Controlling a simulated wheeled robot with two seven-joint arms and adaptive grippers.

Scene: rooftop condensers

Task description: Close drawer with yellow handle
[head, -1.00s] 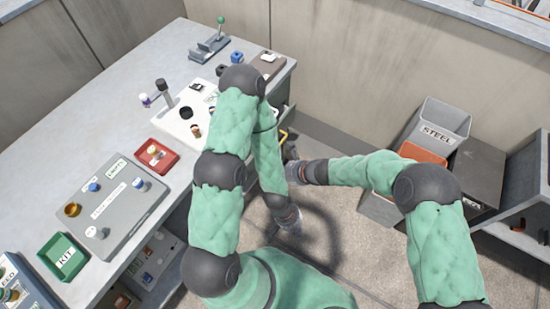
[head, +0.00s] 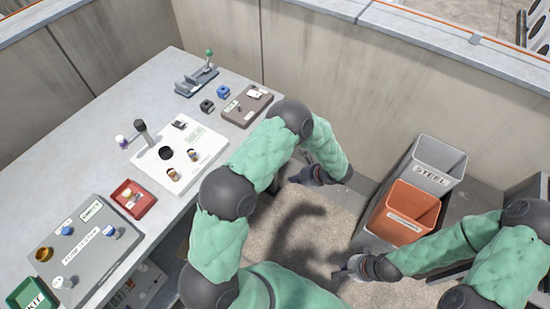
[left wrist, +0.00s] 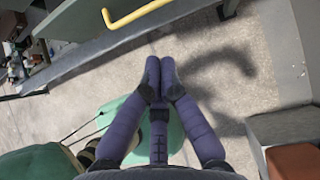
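The yellow handle (left wrist: 138,16) shows at the top of the left wrist view, on the edge of a grey drawer or cabinet front (left wrist: 125,40). How far the drawer stands open is not clear. In the head view the handle is hidden behind my left arm. My left gripper (left wrist: 160,76) has its fingertips together, with nothing seen between them. It is apart from the handle, over the floor. In the head view my left gripper (head: 306,176) is right of the bench. My right gripper (head: 346,272) is low over the floor; its fingers are too small to judge.
The bench (head: 100,160) on the left carries a red tray (head: 133,200), a grey tester box (head: 80,245) and a white panel (head: 185,160). A grey STEEL bin (head: 437,165) and an orange bin (head: 405,215) stand at right. Floor between is clear.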

